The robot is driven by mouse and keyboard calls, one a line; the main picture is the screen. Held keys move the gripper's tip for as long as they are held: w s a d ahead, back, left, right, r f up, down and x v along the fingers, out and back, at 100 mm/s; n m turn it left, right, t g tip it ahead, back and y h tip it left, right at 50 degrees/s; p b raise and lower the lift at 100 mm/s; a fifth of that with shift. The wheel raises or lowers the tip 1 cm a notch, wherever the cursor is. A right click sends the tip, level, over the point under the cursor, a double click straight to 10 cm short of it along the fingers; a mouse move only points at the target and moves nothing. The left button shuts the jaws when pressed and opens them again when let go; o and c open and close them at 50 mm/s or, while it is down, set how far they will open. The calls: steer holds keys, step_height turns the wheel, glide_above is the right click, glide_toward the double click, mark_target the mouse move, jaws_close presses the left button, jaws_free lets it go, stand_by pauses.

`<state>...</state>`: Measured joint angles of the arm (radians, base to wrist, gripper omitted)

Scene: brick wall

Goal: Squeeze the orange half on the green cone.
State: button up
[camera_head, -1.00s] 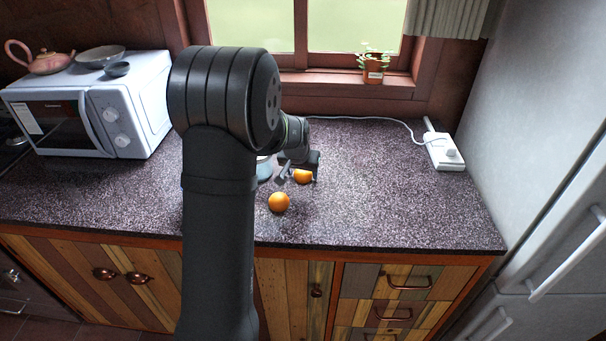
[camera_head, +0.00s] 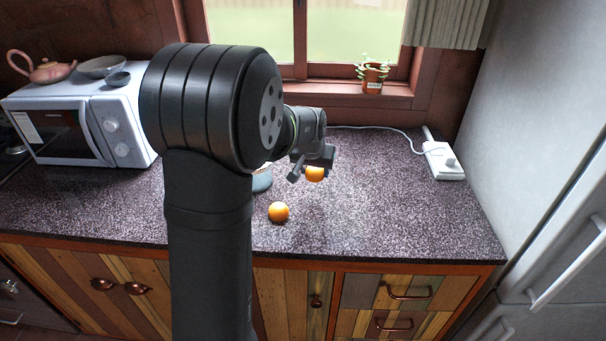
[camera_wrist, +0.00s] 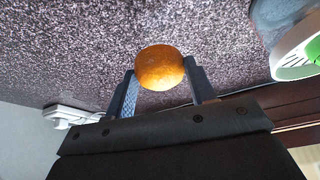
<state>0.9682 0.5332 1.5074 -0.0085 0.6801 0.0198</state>
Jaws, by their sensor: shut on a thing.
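My gripper (camera_head: 311,173) is shut on an orange half (camera_head: 315,174), held above the counter right of my arm. In the wrist view the orange half (camera_wrist: 160,66) sits between the two fingertips (camera_wrist: 160,82), its rounded skin showing; its cut face is hidden. The green cone (camera_wrist: 314,50) is partly in view at the right edge of the wrist view, inside a white dish (camera_wrist: 290,50) and apart from the orange half. In the head view a grey-blue body (camera_head: 262,180), seemingly the juicer's, shows beside my arm, which hides the rest.
Another orange piece (camera_head: 278,211) lies on the speckled counter (camera_head: 400,215), nearer the front edge. A white microwave (camera_head: 75,125) with a pink teapot (camera_head: 40,68) stands at left. A white power strip (camera_head: 443,160) lies at right.

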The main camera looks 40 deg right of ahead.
steer(key=s+r, duration=0.4)
steer(key=s, duration=0.2)
steer(key=w+a+r, duration=0.3)
steer(key=w, duration=0.4)
steer(key=w+a+r, duration=0.4)
steer(key=w, duration=0.4)
steer(key=w+a+r, duration=0.3)
steer(key=w, duration=0.4)
steer(key=shift+f, duration=2.65)
steer(key=shift+f, duration=1.25)
stand_by(1.1)
